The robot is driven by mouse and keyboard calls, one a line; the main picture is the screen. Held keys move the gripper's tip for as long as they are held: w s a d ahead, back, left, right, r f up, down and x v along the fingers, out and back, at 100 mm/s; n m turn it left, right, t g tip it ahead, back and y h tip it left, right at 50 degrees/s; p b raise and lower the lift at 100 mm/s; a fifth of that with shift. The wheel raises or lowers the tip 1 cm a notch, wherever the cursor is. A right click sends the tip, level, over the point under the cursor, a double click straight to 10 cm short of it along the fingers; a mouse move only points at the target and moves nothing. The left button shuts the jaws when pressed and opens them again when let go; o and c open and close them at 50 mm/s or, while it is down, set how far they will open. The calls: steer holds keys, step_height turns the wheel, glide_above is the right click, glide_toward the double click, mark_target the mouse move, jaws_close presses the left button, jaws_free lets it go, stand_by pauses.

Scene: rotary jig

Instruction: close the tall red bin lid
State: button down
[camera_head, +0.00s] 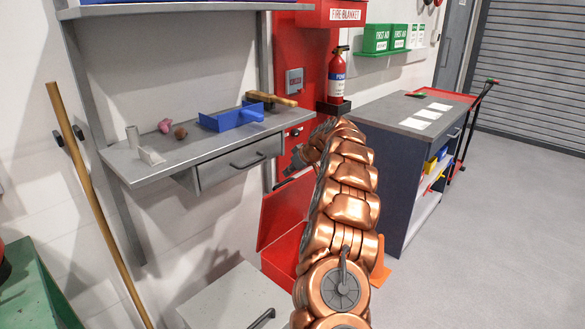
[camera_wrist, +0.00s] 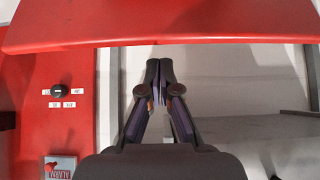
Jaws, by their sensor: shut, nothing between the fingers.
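The tall red bin (camera_head: 282,253) stands on the floor below the wall shelf, partly hidden by my arm. Its red lid (camera_head: 285,212) is open, tilted up at the wall side. In the wrist view, a red panel edge, apparently the lid (camera_wrist: 160,27), crosses the top of the picture. My gripper (camera_head: 279,184) is above the lid in the head view and partly hidden by my arm. In the wrist view my gripper (camera_wrist: 159,66) is shut and empty, its fingertips just short of the red edge in the picture; contact is not visible.
A grey shelf (camera_head: 150,172) with a drawer, a blue tray (camera_head: 222,121) and small items is left of my arm. A red wall panel (camera_wrist: 60,120) is beside the gripper. A dark workbench (camera_head: 385,150) stands right; an orange cone (camera_head: 381,262) is near the bin.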

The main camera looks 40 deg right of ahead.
steer(key=shift+p+x, duration=0.35)
steer(key=shift+x, duration=2.3)
steer(key=shift+s+b, duration=0.1)
steer(key=shift+b, duration=0.2)
